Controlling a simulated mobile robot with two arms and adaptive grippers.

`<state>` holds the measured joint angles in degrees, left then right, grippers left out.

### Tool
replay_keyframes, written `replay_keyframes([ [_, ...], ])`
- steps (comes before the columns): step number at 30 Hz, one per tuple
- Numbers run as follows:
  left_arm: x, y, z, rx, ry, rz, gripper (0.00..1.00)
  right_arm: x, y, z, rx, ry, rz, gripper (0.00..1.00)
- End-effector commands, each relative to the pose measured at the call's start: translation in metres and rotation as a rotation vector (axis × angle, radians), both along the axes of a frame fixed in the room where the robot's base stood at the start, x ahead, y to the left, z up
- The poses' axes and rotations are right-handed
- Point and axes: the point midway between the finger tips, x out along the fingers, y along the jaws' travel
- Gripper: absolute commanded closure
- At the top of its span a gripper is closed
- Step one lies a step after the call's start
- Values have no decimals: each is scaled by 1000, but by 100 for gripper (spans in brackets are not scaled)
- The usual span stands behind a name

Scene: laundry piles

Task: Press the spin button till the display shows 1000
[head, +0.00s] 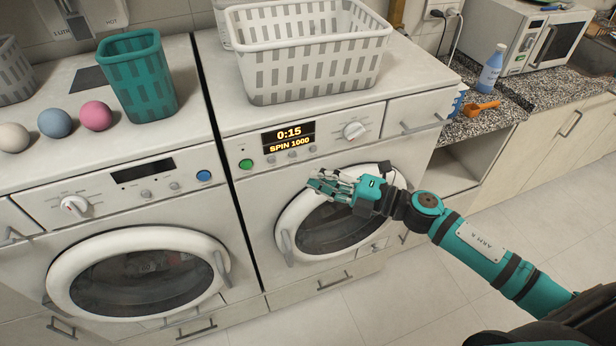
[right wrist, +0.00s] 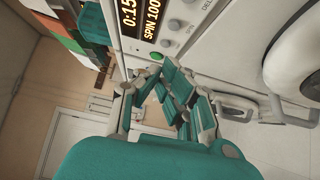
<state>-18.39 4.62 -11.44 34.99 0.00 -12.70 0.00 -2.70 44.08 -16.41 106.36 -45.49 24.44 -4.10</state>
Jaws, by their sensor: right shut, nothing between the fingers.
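The right washing machine (head: 350,185) has a lit display (head: 289,137) that reads 0:15 and SPIN 1000. The same display shows, partly cut off, in the right wrist view (right wrist: 140,18). A green button (head: 246,164) is at the row's left. My right gripper (head: 318,184) is shut and empty, below the button row and in front of the round door. It appears apart from the buttons. The left gripper is out of view.
A white basket (head: 310,70) stands on this machine. The left washer (head: 130,190) has a dark display, with a teal basket (head: 140,75) and several balls on top.

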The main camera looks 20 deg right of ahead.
Motion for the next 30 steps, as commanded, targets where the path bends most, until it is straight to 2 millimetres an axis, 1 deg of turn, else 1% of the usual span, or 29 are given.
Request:
replay_keyframes([
  [1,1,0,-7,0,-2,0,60,-7,-7,-5,-4,2,0,100],
  [3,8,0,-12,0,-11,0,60,-15,-15,-6,-3,4,1,100],
  [7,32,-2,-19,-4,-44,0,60,-30,-30,-5,-3,4,2,100],
  [10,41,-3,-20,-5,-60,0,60,-38,-39,-4,-2,4,2,100],
  [13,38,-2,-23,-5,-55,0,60,-43,-44,-2,0,3,2,100],
  [18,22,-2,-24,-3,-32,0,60,-45,-47,-1,0,1,3,100],
  [21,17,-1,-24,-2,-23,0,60,-45,-47,0,0,1,3,100],
  [30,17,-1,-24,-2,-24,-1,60,-45,-47,0,0,1,3,100],
])
